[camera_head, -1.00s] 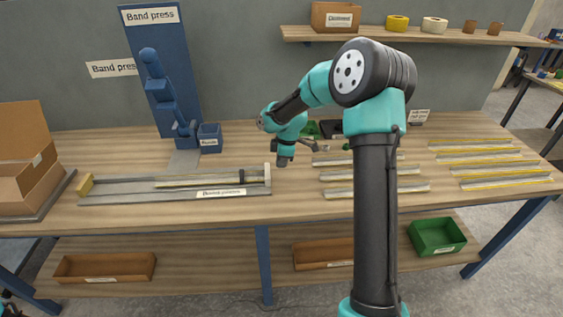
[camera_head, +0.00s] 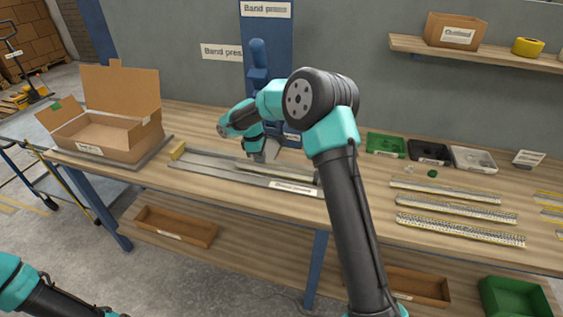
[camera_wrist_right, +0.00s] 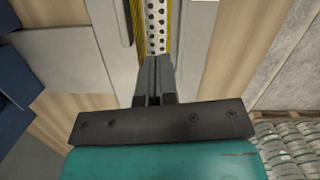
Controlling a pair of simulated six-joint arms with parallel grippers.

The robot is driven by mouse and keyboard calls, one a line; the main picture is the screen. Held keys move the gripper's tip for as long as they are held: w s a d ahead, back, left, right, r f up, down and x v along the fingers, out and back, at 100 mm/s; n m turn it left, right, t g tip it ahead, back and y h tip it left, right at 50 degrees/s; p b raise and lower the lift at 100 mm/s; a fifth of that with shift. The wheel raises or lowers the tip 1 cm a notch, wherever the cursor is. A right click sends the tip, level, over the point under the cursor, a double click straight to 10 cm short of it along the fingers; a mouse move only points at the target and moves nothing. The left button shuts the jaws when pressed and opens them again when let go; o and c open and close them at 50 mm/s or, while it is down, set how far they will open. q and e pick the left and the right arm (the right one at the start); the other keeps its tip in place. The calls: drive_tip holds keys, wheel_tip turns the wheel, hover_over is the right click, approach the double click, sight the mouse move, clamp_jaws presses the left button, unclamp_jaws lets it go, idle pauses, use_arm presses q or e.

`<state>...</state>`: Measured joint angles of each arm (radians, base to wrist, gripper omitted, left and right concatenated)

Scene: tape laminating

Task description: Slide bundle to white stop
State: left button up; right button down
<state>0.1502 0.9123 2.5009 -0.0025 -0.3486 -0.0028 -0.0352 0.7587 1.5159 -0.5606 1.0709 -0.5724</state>
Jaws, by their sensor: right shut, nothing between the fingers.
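The bundle (camera_head: 275,171) is a thin strip with yellow edges lying along the right part of a grey metal channel (camera_head: 205,165) on the bench. In the right wrist view the bundle (camera_wrist_right: 157,25) shows a perforated metal face beside yellow edging. My right gripper (camera_head: 268,158) is shut and empty, pointing down over the channel near the bundle's left part. In the right wrist view its closed fingers (camera_wrist_right: 153,65) overlap the bundle; contact cannot be told. My left gripper is out of view.
An open cardboard box (camera_head: 105,130) stands at the bench's left end. The blue band press (camera_head: 265,30) is behind my right arm. Several perforated strips (camera_head: 460,228) lie to the right, with small trays (camera_head: 385,145) behind them.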

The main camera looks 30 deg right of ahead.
sight(292, 168)
drive_tip(key=shift+s+d, duration=0.1)
drive_tip(key=shift+d, duration=0.1)
drive_tip(key=s+d, duration=0.2)
drive_tip(key=d, duration=0.1)
drive_tip(key=s+d, duration=0.2)
drive_tip(key=d, duration=0.1)
drive_tip(key=s+d, duration=0.2)
drive_tip(key=d, duration=0.1)
drive_tip(key=shift+s+d, duration=0.15)
drive_tip(key=shift+s, duration=0.2)
drive_tip(key=shift+s+d+f, duration=0.15)
drive_tip(key=shift+s+d, duration=0.1)
drive_tip(key=shift+a+f, duration=0.1)
drive_tip(key=shift+f, duration=0.8)
drive_tip(key=shift+w+a, duration=0.2)
drive_tip(key=shift+a, duration=0.25)
drive_tip(key=shift+w+r, duration=0.2)
drive_tip(key=shift+r, duration=0.6)
drive_tip(key=shift+r, duration=0.15)
